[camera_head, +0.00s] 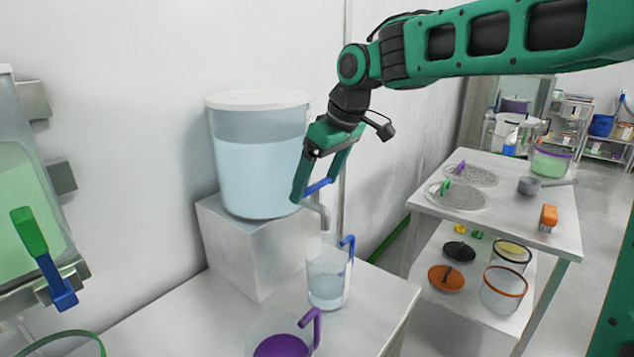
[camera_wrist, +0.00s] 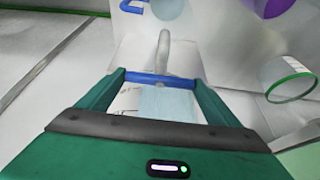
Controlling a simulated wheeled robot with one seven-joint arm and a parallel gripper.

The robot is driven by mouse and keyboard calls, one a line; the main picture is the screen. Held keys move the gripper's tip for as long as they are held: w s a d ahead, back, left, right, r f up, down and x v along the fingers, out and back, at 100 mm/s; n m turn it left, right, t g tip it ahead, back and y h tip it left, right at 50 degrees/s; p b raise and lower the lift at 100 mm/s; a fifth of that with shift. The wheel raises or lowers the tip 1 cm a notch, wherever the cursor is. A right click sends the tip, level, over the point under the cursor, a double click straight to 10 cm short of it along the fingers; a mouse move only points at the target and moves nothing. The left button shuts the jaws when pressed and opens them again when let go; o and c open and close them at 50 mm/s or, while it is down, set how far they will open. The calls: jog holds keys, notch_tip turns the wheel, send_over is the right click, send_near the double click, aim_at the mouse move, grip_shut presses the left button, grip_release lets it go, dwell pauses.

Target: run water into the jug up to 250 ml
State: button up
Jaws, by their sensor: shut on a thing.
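The clear jug (camera_head: 327,287) with a blue handle (camera_head: 348,246) stands upright on the table under the tap spout (camera_head: 318,212). Pale bluish water appears in its lower part; no volume marks are readable. It also shows at the top of the wrist view (camera_wrist: 170,10). The large lidded water tank (camera_head: 258,165) stands on a block behind it, holding light blue water. My gripper (camera_head: 315,189) is shut on the blue tap lever (camera_head: 320,186), which lies across between its fingers in the wrist view (camera_wrist: 160,79). I cannot tell whether water is flowing from the spout.
A purple-handled vessel (camera_head: 281,344) stands in front of the jug, near the table's front. A green-rimmed container (camera_head: 65,342) is at lower left. A hopper with green contents (camera_head: 28,200) is at the left. A second table (camera_head: 515,215) with several items stands right.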

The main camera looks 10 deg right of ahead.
jog(key=shift+w+d+r, duration=0.1)
jog(key=shift+w, duration=0.05)
jog(key=o, duration=0.9)
jog(key=v, duration=1)
jog(key=shift+d+r, duration=0.1)
jog(key=shift+r, duration=0.15)
jog(key=s+d+f+m+g+h, duration=0.1)
jog(key=s+d+f+m, duration=0.5)
jog(key=d, duration=0.5)
jog(key=s+d+f+m+h, duration=0.1)
jog(key=s+d+f+m, duration=0.2)
jog(key=s+d+f, duration=0.6)
jog(key=s+d+f+m, duration=0.2)
jog(key=s+d+f, duration=0.1)
jog(key=s, duration=0.2)
jog(key=s+d+f+m+g, duration=0.1)
jog(key=s+d+f+m, duration=0.1)
jog(key=s, duration=0.4)
jog(key=s+d+f+m+g, duration=0.1)
jog(key=s+d+f+m, duration=0.1)
jog(key=s+d+f, duration=0.2)
jog(key=shift+s+d+f+h, duration=0.2)
jog(key=shift+s, duration=0.15)
jog(key=shift+s+d+f+h, duration=0.2)
jog(key=shift+s, duration=0.2)
